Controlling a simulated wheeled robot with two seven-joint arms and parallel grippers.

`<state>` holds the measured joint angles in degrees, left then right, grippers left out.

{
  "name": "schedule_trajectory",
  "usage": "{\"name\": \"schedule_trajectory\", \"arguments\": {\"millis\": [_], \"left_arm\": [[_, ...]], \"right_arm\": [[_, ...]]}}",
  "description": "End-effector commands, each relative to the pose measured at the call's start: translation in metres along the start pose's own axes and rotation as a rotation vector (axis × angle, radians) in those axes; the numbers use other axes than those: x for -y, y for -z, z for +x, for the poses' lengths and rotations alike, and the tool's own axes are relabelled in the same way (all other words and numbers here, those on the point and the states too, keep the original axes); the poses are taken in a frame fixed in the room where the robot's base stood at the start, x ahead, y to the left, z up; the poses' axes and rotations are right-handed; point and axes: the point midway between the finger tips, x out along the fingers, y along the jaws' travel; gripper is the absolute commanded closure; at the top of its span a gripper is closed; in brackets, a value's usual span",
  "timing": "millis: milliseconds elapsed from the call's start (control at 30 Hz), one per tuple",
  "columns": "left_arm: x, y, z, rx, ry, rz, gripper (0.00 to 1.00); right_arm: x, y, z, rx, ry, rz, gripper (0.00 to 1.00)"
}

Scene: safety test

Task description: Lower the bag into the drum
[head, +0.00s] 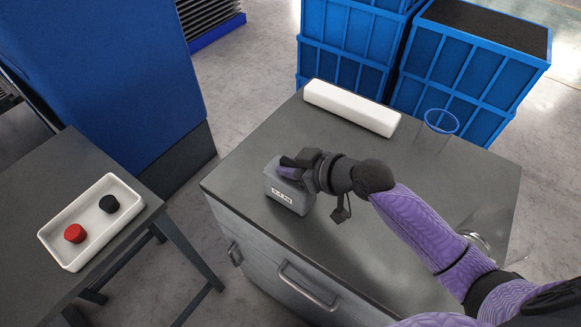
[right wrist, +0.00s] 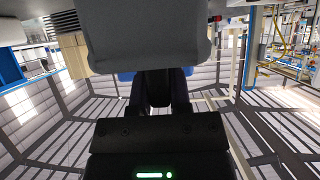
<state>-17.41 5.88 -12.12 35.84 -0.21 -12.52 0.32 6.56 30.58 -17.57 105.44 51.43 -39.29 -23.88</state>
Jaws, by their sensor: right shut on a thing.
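A grey, block-like bag (head: 287,192) with a white label is at the left part of the grey cabinet top (head: 345,240). My right gripper (head: 300,170) is shut on its upper part. The bag also fills the top of the right wrist view (right wrist: 148,38), in front of the fingers (right wrist: 160,90). I cannot tell whether its underside touches the cabinet top. A clear container with a blue rim (head: 441,122), perhaps the drum, stands at the back right of the top, well apart from the bag. My left gripper is not in view.
A long white block (head: 351,107) lies along the back edge. A metal-rimmed clear item (head: 477,243) is partly behind my right arm. A white tray (head: 90,245) with a red and a black cap sits on the left table. Blue crates (head: 470,75) stand behind.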

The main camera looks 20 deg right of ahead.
Motion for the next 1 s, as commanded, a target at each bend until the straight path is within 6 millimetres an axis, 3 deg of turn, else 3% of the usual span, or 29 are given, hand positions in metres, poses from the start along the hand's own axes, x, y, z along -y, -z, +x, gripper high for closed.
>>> {"name": "schedule_trajectory", "arguments": {"millis": [267, 300, 467, 800, 1000], "left_arm": [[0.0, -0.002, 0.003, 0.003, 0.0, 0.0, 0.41], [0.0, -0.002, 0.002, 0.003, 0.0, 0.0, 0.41], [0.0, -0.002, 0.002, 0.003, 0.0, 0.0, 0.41], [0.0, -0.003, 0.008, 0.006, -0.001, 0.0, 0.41], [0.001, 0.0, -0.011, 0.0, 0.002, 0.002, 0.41]], "right_arm": [[0.0, -0.002, 0.002, -0.002, -0.001, 0.0, 1.0], [0.0, -0.003, 0.002, 0.0, 0.0, 0.0, 0.72], [0.0, -0.002, 0.001, 0.0, 0.0, 0.0, 0.41], [0.0, -0.004, 0.003, -0.001, 0.0, 0.002, 0.41], [0.002, -0.001, -0.041, 0.005, 0.002, -0.005, 0.41]]}}
